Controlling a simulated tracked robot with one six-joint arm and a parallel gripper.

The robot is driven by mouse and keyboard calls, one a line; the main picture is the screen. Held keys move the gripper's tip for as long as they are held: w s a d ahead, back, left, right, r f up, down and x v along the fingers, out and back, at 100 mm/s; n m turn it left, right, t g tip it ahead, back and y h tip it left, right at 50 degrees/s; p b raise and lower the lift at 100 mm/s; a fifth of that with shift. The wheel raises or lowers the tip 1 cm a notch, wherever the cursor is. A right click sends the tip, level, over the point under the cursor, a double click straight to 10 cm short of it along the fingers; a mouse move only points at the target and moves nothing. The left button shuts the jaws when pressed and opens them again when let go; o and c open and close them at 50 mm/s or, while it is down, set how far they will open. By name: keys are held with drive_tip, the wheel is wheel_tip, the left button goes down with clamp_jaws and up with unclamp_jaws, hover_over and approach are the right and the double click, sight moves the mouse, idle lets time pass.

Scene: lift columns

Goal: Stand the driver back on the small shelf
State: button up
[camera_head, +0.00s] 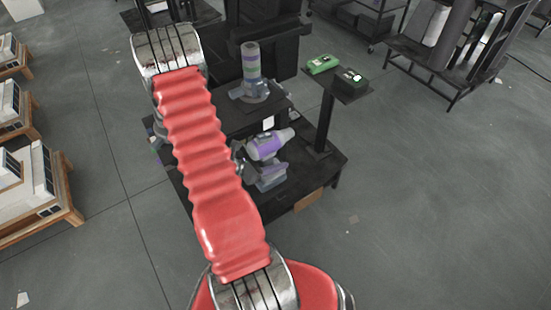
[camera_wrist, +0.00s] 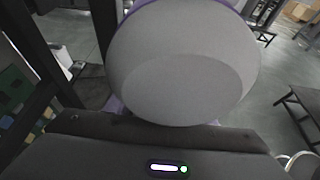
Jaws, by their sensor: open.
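The driver (camera_head: 266,147) is purple and light grey. In the head view it stands on its grey base on the lower deck of the black bench, nose to the right. A raised black shelf (camera_head: 232,122) stands behind it, and a smaller black plate (camera_head: 352,95) sits on a post to the right. I cannot tell which one is the small shelf. My gripper (camera_head: 239,160) is at the driver's left side, partly hidden by my red arm. It is open; contact cannot be told. In the wrist view the driver's rounded grey end (camera_wrist: 185,62) fills the middle, hiding the fingertips.
A green block (camera_head: 322,64) and a dark block with a green light (camera_head: 350,79) sit on the post plate. A black rack (camera_head: 450,60) stands at the back right. The right floor is largely clear.

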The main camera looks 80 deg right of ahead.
sight(261, 166)
drive_tip(key=v, duration=1.1)
drive_tip(key=shift+w+a, duration=0.2)
drive_tip(key=shift+w, duration=0.05)
idle(0.6)
drive_tip(key=shift+s+a+f+m, duration=0.2)
drive_tip(key=shift+a+f+m, duration=0.1)
drive_tip(key=shift+a, duration=0.1)
drive_tip(key=s+a+r+m+y, duration=0.1)
drive_tip(key=a+r+m+y, duration=0.1)
drive_tip(key=a+m+y, duration=0.5)
drive_tip(key=w+a+r+m+t+y, duration=0.1)
drive_tip(key=w+a+r+m+t, duration=0.1)
drive_tip(key=w+a+r+t, duration=0.5)
drive_tip(key=w+a+r+m, duration=0.2)
drive_tip(key=w+a+r, duration=0.35)
drive_tip(key=a, duration=0.55)
drive_tip(key=a+r+n+t+y, duration=0.1)
drive_tip(key=a+r+t+y, duration=0.1)
drive_tip(key=a+r+t, duration=0.5)
drive_tip(key=w+a+r, duration=0.1)
drive_tip(key=a+r, duration=0.5)
drive_tip(key=r, duration=0.1)
drive_tip(key=shift+r+n, duration=0.2)
drive_tip(key=shift+n, duration=0.2)
